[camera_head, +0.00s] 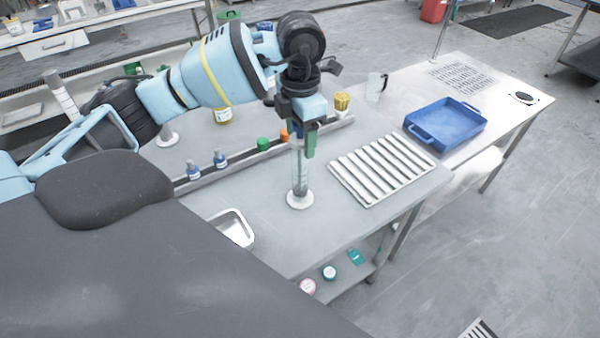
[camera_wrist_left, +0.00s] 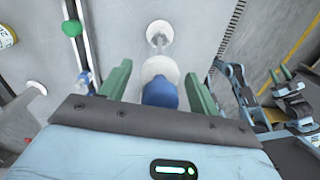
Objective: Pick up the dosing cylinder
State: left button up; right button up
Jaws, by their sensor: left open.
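The dosing cylinder (camera_head: 299,178) is a clear, tall tube standing upright on a round white base on the grey table. My left gripper (camera_head: 304,148) points down over its upper end and hides the top. In the left wrist view, the open green fingers (camera_wrist_left: 157,85) stand on either side of a blue part (camera_wrist_left: 160,93), with a white disc beyond it. There is a gap on both sides; I cannot tell how deep the tube sits between the fingers. My right gripper (camera_wrist_left: 281,73) shows small at the right of the left wrist view; its opening is unclear.
A ribbed white rack (camera_head: 382,168) lies right of the cylinder, with a blue tray (camera_head: 446,124) beyond. The table in front of the cylinder is clear.

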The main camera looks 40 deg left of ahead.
pick_arm(q)
grip_shut()
dwell(0.3)
jog(key=shift+r, duration=0.1)
